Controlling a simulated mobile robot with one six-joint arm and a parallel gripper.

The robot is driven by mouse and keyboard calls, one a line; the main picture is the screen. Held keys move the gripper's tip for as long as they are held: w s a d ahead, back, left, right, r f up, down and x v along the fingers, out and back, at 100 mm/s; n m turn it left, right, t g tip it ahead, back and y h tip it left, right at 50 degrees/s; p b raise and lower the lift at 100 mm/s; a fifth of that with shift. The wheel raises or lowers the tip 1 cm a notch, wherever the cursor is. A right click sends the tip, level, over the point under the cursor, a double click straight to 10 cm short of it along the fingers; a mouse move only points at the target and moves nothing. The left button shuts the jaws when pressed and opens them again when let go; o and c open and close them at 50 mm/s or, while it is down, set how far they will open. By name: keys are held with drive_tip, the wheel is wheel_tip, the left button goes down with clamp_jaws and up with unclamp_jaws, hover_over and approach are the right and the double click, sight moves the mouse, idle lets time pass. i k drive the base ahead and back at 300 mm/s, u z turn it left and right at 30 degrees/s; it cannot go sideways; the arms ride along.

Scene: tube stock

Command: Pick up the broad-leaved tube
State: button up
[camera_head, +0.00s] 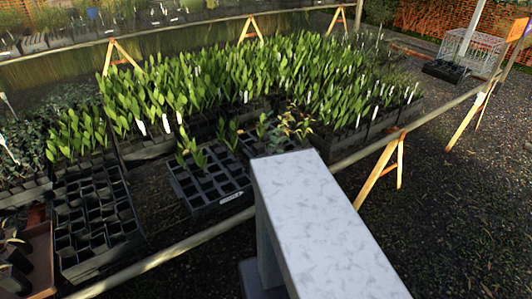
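Several broad-leaved green seedlings stand in black tubes, and I cannot tell which single one the task names. A small broad-leaved plant (191,151) stands at the left back of a mostly empty black cell tray (208,190). Other small plants (264,127) stand near that tray's far right side, one group with yellowish-brown leaves (295,125). A dense mass of upright green seedlings (225,80) fills the trays behind. The tubes are largely hidden by leaves and tray walls. My gripper is not in view.
A long pale block (325,225) with a mottled, bare top fills the front centre right. A rail (190,243) edges the bench front, with orange trestle legs (380,170) below. An empty black cell tray (95,215) lies left. Dark open ground (450,210) lies right.

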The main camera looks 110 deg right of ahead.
sight(258, 147)
drive_tip(key=u, duration=0.2)
drive_tip(key=k, duration=0.35)
drive_tip(key=z, duration=3.1)
drive_tip(key=k, duration=0.25)
drive_tip(key=z, duration=1.65)
